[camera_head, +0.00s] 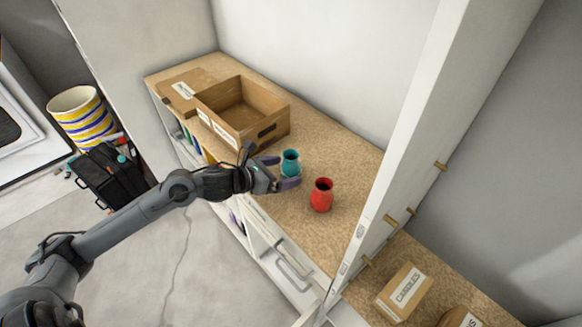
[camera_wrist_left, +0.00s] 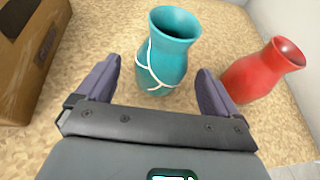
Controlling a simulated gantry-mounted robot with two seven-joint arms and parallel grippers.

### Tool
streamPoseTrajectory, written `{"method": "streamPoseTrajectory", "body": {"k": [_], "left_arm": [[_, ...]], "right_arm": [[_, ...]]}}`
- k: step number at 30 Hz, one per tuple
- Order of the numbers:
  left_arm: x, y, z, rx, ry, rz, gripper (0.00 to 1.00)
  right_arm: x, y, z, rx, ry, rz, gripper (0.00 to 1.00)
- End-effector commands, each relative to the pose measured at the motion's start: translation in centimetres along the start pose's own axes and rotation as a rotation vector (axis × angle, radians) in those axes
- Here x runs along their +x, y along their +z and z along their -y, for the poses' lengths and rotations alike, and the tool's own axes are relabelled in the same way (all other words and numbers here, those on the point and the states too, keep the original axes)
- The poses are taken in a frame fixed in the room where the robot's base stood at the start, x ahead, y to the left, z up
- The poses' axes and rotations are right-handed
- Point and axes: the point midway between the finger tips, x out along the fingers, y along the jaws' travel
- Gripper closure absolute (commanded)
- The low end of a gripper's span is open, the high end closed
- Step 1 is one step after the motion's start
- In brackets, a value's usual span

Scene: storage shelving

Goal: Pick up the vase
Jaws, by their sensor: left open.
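A teal vase (camera_head: 291,163) stands upright on the speckled shelf top, right of an open cardboard box. A red vase (camera_head: 321,195) stands upright nearer the front and to the right. My left gripper (camera_head: 281,172) is open at the teal vase. In the left wrist view, the teal vase (camera_wrist_left: 168,50) with white line markings stands just ahead of the gap between the two purple fingers of the left gripper (camera_wrist_left: 158,85). The red vase (camera_wrist_left: 266,70) is just outside the right-hand finger. My right gripper is in neither view.
The open cardboard box (camera_head: 279,123) stands left of the teal vase; it also shows in the left wrist view (camera_wrist_left: 20,90). A white upright panel (camera_head: 400,130) bounds the shelf on the right. Free shelf top (camera_head: 345,155) lies behind the vases.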

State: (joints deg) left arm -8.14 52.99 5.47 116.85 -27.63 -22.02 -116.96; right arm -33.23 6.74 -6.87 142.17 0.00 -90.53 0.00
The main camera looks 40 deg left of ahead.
Motion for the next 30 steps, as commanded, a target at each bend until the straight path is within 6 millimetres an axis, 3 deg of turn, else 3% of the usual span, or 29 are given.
{"method": "streamPoseTrajectory", "body": {"k": [5, 15, 26, 30], "left_arm": [[0.8, 0.2, 0.0, -0.004, 0.000, 0.001, 0.06], [4.5, 0.2, 0.0, -0.003, 0.001, 0.000, 0.06], [5.2, 0.1, 0.1, 0.000, 0.000, -0.001, 0.06], [5.2, 0.1, 0.1, 0.000, 0.000, -0.001, 0.26]], "right_arm": [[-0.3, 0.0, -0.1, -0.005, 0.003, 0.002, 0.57], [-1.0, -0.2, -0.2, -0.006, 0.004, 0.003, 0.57], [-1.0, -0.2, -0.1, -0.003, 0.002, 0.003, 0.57], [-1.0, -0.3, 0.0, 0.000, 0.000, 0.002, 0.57]]}}
